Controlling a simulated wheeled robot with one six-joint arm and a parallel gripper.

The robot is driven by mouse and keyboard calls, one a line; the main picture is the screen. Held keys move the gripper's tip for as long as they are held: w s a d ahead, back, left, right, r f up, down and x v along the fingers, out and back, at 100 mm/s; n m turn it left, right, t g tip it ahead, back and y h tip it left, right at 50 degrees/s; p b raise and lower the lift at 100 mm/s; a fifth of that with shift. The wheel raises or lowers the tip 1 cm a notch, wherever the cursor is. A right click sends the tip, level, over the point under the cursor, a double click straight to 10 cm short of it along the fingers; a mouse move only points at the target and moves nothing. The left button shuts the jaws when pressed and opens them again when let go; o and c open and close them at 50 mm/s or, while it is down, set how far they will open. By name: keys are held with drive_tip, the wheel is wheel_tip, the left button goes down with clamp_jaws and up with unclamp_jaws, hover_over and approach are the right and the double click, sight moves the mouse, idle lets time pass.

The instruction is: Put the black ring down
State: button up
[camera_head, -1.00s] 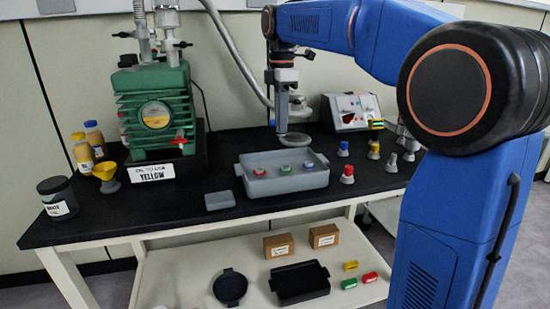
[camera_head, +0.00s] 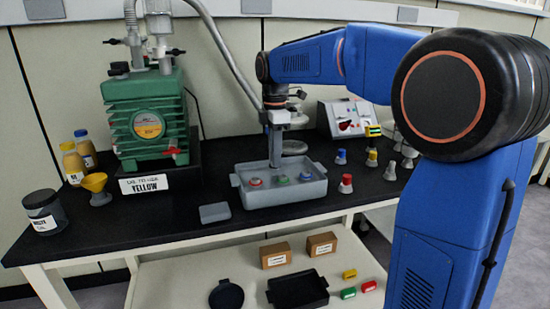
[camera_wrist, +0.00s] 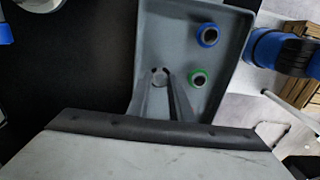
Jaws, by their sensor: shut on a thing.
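A grey tray (camera_head: 290,195) stands on the black bench and also shows in the wrist view (camera_wrist: 165,25). Red (camera_head: 256,182), green (camera_head: 281,179) and blue (camera_head: 305,176) ringed pieces stand in it. My gripper (camera_head: 276,165) points down over the back part of the tray. In the wrist view its two fingers (camera_wrist: 160,75) come together on a small dark, round thing, taken as the black ring, beside the green and blue pieces. The ring is barely visible, and I cannot tell whether it touches the tray.
Coloured stoppered pieces (camera_head: 346,184) stand right of the tray. A grey block (camera_head: 215,212) lies to its left. A control box (camera_head: 347,118) is behind right. Boxes and a black tray (camera_head: 298,290) lie on the lower shelf.

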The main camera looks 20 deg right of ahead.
drive_tip(key=shift+f, duration=0.4)
drive_tip(key=shift+f, duration=0.1)
drive_tip(key=o, duration=0.9)
drive_tip(key=shift+c, duration=0.2)
wheel_tip(320, 180, up, 12)
drive_tip(key=s+d+f+m+t, duration=0.2)
drive_tip(key=s+f+m, duration=0.7)
drive_tip(key=s, duration=0.7)
drive_tip(key=s+d+f+m+t, duration=0.2)
drive_tip(key=s+d+f+m, duration=0.3)
drive_tip(key=s+f+m, duration=0.4)
drive_tip(key=s+f, duration=0.6)
drive_tip(key=s, duration=0.2)
drive_tip(key=shift+s+f+t, duration=0.2)
drive_tip(key=shift+s+t, duration=0.05)
drive_tip(key=shift+t, duration=0.15)
